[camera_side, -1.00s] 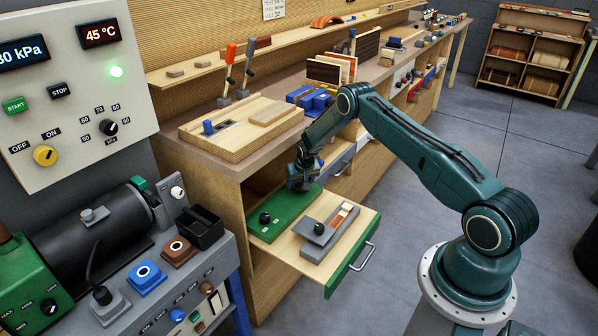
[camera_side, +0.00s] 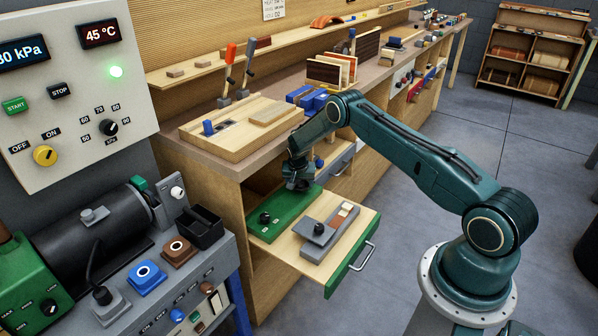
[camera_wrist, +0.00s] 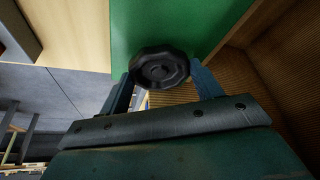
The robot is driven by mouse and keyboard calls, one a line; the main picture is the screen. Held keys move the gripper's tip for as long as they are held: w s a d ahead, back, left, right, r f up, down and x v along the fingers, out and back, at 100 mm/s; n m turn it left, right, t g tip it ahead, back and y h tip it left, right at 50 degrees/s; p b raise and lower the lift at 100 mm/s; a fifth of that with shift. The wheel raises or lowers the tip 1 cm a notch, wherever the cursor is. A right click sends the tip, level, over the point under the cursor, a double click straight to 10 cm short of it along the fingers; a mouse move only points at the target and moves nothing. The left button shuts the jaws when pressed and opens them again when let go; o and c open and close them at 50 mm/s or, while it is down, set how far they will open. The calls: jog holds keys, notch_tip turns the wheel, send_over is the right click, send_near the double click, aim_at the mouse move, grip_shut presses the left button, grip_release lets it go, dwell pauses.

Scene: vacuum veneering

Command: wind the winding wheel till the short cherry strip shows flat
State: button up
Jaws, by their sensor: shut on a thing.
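The winding wheel (camera_wrist: 160,66) is a black, lobed wheel on the green panel (camera_wrist: 200,22) in the wrist view. My gripper (camera_side: 298,185) is at the back of the green panel in the open drawer, pointing down. In the wrist view its two fingers stand on either side of the wheel, shut on it. In the side view my gripper hides the wheel. A grey block (camera_side: 312,252) beside the panel has a slot with small strips in it. A pale strip (camera_side: 346,207) and a reddish-brown strip (camera_side: 337,219) show there; which is short cherry and whether it lies flat, I cannot tell.
Black knobs stand on the green panel (camera_side: 265,217) and on the grey block (camera_side: 318,228). The drawer front (camera_side: 352,262) has a metal handle. The bench edge and a wooden press board (camera_side: 240,135) are above and behind my gripper.

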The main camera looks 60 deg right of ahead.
aim_at(299, 188)
jog(key=o, duration=1)
jog(key=shift+r, duration=0.2)
jog(key=shift+v, duration=0.8)
jog(key=v, duration=0.3)
jog(key=s+a, duration=0.2)
jog(key=a, duration=0.1)
jog(key=s+a, duration=0.2)
jog(key=a, duration=0.2)
jog(key=s+a, duration=0.2)
jog(key=a, duration=0.1)
jog(key=shift+a, duration=0.25)
